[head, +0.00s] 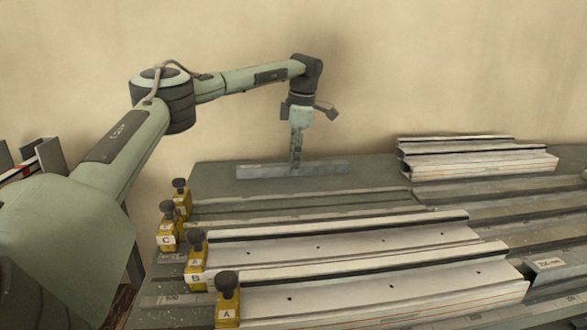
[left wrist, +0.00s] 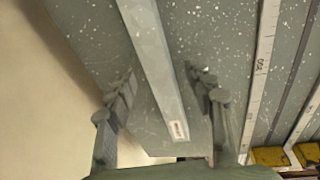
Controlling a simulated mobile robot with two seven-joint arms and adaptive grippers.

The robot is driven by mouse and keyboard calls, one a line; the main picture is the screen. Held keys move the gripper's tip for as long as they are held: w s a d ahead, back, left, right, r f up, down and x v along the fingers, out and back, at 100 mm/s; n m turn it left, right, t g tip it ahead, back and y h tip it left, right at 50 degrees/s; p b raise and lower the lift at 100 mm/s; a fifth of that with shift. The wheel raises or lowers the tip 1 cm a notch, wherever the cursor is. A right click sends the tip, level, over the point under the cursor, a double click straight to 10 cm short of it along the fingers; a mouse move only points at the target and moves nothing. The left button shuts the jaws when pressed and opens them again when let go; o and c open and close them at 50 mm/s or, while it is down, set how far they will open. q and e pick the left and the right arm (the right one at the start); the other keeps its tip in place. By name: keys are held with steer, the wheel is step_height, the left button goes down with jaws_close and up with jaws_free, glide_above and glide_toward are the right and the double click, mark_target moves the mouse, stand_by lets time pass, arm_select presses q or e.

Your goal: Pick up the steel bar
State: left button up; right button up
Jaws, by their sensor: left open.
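The steel bar (head: 262,172) is a long grey bar lying flat on the back of the bench in the head view. It also shows in the left wrist view (left wrist: 152,60), running from the top edge down to an end with a small label. My left gripper (head: 295,165) points down at the bar, near its middle in the head view. In the left wrist view its two fingers (left wrist: 160,85) are apart, one on each side of the bar, with a gap to it on both sides. Whether the fingertips touch the bench is unclear. My right gripper is not in view.
Long white profiles (head: 370,243) lie across the bench in front of the bar. Yellow clamps with dark knobs, lettered A (head: 227,308), B (head: 195,275) and C (head: 167,240), stand at their left ends. More profiles (head: 480,165) are stacked at the back right. Bare bench (head: 380,175) surrounds the bar.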

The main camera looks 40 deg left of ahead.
arm_select(q)
steer(key=shift+f, duration=0.45)
jaws_close()
stand_by(0.3)
